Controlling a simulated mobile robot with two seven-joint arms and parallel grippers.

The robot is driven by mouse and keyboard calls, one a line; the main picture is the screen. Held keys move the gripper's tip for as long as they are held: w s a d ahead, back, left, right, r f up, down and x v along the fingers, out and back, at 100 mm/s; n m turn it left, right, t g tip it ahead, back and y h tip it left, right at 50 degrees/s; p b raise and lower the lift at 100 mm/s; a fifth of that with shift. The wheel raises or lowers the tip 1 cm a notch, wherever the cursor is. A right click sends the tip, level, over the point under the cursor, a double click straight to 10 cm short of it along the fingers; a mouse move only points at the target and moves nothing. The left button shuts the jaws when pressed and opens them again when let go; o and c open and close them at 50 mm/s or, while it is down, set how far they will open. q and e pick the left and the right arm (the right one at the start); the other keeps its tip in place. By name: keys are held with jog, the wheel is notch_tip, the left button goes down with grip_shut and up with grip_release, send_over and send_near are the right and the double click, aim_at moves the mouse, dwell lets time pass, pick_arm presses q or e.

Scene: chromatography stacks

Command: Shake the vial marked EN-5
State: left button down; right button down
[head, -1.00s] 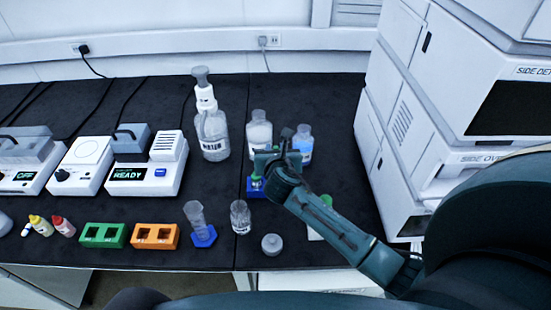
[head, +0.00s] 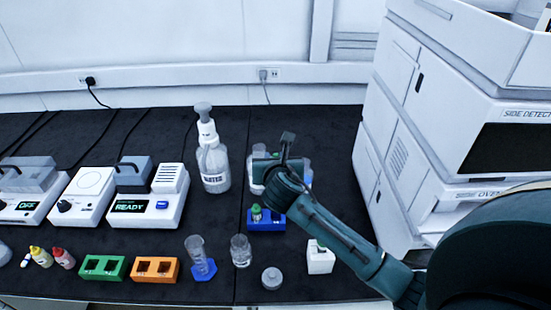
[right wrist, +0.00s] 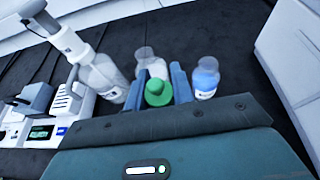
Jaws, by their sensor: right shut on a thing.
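My right gripper (head: 281,160) is raised above and behind the blue rack (head: 267,224) on the bench. In the right wrist view, its two fingers (right wrist: 158,88) are shut on a green-capped vial (right wrist: 158,96). The arm and gripper hide most of this vial in the head view, and I cannot read its label. Another green-capped vial (head: 256,211) stands in the left part of the blue rack. A white holder (head: 320,262) to the right has a green cap (head: 320,243) on top. My left gripper is not in view.
Two bottles stand behind the gripper; the right wrist view shows a clear one (right wrist: 146,58) and a blue-liquid one (right wrist: 206,78). A wash bottle (head: 212,165) is to the left. A glass jar (head: 241,251) and grey cap (head: 271,278) lie in front. Stacked instruments (head: 450,130) bound the right.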

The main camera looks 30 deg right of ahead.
jog(key=f, duration=0.3)
jog(key=shift+s+f, duration=0.2)
jog(key=shift+f, duration=0.05)
notch_tip(320, 180, up, 8)
notch_tip(320, 180, down, 8)
jog(key=shift+f, duration=0.15)
jog(key=shift+w+r, duration=0.2)
jog(key=shift+r, duration=0.05)
